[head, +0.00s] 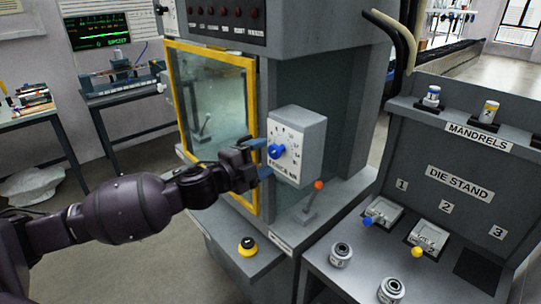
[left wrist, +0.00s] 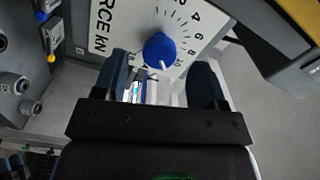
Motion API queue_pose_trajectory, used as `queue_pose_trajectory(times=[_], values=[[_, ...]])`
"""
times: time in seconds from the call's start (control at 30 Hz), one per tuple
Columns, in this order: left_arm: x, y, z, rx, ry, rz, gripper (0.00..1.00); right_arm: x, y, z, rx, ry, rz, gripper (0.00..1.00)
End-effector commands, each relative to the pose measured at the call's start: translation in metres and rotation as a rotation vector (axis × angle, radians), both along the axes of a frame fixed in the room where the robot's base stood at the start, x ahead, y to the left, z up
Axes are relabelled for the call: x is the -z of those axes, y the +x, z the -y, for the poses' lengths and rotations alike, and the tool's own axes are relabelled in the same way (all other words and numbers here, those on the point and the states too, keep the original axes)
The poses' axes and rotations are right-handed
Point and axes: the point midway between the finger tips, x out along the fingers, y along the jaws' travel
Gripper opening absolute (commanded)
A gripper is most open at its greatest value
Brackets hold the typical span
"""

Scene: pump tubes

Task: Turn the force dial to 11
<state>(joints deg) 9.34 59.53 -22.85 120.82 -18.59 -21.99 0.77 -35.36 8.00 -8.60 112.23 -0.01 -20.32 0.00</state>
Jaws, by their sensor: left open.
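The force dial is a blue knob (head: 276,150) on a white box (head: 300,135) labelled FORCE kN, fixed to the grey machine. In the left wrist view the knob (left wrist: 160,48) has a white pointer mark, which points down the picture, near the 10 on the scale. The scale past 10 is hard to read. My left gripper (head: 262,158) is open in front of the box, with its blue fingertips near the knob. In the left wrist view the fingers (left wrist: 161,75) stand on either side of the knob with gaps, apparently not touching it. My right gripper is not in view.
An orange-tipped lever (head: 317,186) stands below the box, and a yellow-ringed button (head: 247,244) is lower left. A yellow-framed window (head: 253,100) is left of the box. The die stand (head: 460,182) with switches and rings stands at the right.

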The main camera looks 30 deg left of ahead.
Motion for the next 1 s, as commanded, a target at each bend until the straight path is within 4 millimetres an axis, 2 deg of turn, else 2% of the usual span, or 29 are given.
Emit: queue_pose_trajectory(times=[0.3, 0.5, 1.0], values=[[0.002, -0.042, -0.014, 0.001, 0.002, -0.001, 0.65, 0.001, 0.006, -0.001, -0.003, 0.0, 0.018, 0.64], [0.001, -0.058, -0.02, 0.0, 0.0, -0.001, 0.65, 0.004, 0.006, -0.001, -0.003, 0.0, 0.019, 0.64], [0.0, -0.064, -0.022, 0.001, 0.001, 0.001, 0.65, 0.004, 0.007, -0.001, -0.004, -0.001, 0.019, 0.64]])
